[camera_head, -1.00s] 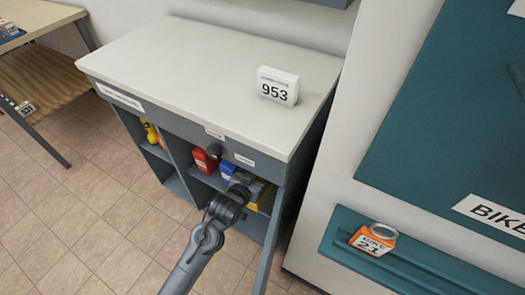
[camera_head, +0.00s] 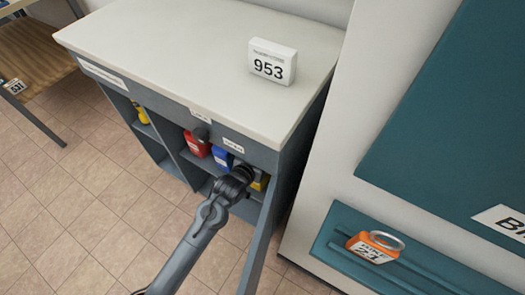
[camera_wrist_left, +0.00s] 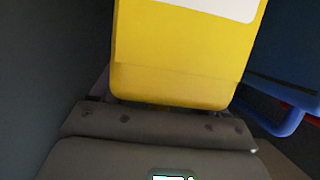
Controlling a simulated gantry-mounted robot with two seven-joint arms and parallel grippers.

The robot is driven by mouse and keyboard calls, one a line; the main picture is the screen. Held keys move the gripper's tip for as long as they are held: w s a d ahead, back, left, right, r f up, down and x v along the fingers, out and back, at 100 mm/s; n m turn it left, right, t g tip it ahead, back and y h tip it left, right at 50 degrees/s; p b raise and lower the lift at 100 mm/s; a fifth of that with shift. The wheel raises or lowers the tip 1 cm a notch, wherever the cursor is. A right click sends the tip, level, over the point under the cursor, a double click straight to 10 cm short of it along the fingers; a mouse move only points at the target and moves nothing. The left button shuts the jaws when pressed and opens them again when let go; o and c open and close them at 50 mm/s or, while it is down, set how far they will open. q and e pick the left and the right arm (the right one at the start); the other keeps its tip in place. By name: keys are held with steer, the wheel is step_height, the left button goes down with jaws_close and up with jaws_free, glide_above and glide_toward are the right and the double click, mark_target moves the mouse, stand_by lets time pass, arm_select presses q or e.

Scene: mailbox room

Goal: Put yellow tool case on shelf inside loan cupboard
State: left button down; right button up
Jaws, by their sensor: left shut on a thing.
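The yellow tool case (camera_head: 259,184) is in the right compartment of the grey loan cupboard (camera_head: 240,142), to the right of a blue case. My left arm reaches into the cupboard's open front, and my left gripper (camera_head: 246,175) is shut on the yellow case. In the left wrist view the yellow case (camera_wrist_left: 185,65) fills the upper middle, directly in front of the gripper (camera_wrist_left: 160,115). The fingertips are hidden. I cannot tell whether the case's underside touches the shelf. My right gripper is not in view.
A blue case (camera_head: 221,158) and a red case (camera_head: 197,146) stand on the same shelf to the left. A dark side wall (camera_wrist_left: 45,70) is close on the left in the wrist view. A 953 sign (camera_head: 272,62) stands on the cupboard top.

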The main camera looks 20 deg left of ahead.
arm_select(q)
steer(key=shift+w+r, duration=0.15)
steer(key=shift+c, duration=1.9)
jaws_free()
steer(key=shift+f, duration=0.35)
steer(key=o, duration=0.4)
steer(key=shift+r, duration=0.1)
